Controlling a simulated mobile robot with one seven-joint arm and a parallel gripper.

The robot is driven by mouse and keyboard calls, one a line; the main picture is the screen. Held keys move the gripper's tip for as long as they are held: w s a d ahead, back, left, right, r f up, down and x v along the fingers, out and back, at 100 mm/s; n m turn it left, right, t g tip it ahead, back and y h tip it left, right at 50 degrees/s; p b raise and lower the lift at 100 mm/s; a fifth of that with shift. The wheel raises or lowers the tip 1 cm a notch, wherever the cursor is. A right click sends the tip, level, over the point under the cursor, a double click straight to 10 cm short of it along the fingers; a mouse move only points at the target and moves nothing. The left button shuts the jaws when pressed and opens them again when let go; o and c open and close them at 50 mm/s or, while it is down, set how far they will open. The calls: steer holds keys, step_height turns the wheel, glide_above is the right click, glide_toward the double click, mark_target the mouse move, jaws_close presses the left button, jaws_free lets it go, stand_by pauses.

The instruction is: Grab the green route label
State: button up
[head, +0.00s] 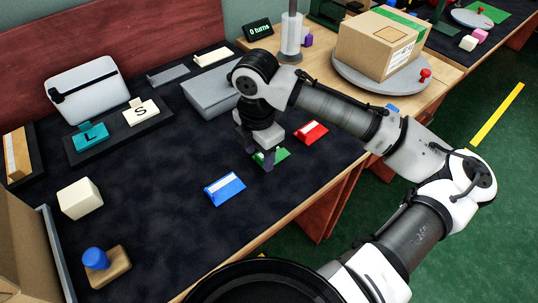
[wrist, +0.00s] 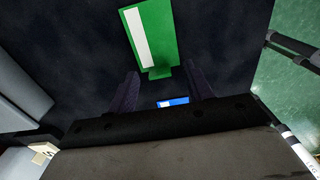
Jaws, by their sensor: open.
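The green route label (head: 282,154) lies on the dark mat, partly hidden behind my gripper in the head view. In the wrist view the green label (wrist: 158,38) shows a white strip along one side and a small tab at its near end. My gripper (head: 264,166) is open and points down at the label. In the wrist view its two fingers (wrist: 163,82) stand apart, one to each side of the label's tab end. I cannot tell whether they touch the label. The blue label (head: 225,189) lies to the left and the red label (head: 311,132) to the right.
A grey box (head: 212,94) stands behind my gripper. A stand with a teal L block (head: 90,136) and a white S block (head: 140,112) is at the left. A cream cube (head: 79,199) and a blue-knobbed stamp (head: 106,266) are nearer. The mat's middle is clear.

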steer(key=c, duration=1.1)
steer(key=shift+o, duration=0.2)
steer(key=shift+r, duration=0.1)
